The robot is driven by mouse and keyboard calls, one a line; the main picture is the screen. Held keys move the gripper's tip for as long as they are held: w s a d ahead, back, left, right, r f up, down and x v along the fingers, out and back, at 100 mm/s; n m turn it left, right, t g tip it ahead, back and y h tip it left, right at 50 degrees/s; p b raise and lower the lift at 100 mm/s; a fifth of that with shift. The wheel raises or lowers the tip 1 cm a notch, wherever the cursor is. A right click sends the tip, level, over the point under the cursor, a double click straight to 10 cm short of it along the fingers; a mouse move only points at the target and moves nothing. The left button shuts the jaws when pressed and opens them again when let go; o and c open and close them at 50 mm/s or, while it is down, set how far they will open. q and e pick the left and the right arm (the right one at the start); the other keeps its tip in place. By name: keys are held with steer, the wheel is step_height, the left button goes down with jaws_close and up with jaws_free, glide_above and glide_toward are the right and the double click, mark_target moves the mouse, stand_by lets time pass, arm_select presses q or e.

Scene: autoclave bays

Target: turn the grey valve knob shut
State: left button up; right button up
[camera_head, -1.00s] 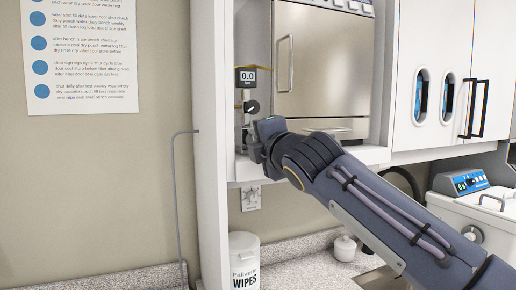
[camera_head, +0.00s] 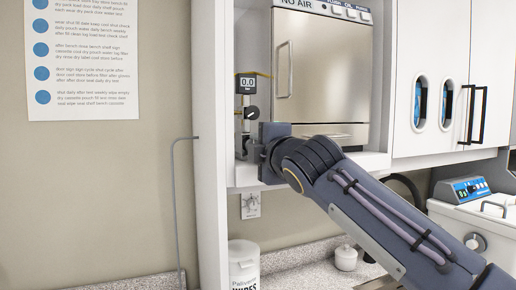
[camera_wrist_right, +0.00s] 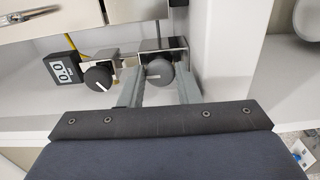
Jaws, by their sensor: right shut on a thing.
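The grey valve knob (camera_wrist_right: 158,72) is round with a pale pointer line lying nearly level in the right wrist view. It sits on a metal bracket. My right gripper (camera_wrist_right: 158,88) has one finger on each side of it and is shut on it. In the head view my right gripper (camera_head: 248,150) is at the left end of the bay shelf, and the grey knob is hidden or too small to make out there. A second, darker knob (camera_wrist_right: 98,77) is beside it; it also shows in the head view (camera_head: 252,113). My left gripper is not in view.
A gauge reading 0.0 (camera_head: 247,83) is above the darker knob. The steel autoclave door (camera_head: 310,65) is behind my arm. The white bay side wall (camera_head: 211,160) is close on the left. A wipes tub (camera_head: 243,262) stands on the counter below.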

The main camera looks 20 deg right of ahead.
steer(key=o, duration=0.9)
steer(key=shift+o, duration=0.2)
steer(key=shift+f, duration=0.1)
steer(key=shift+f, duration=0.15)
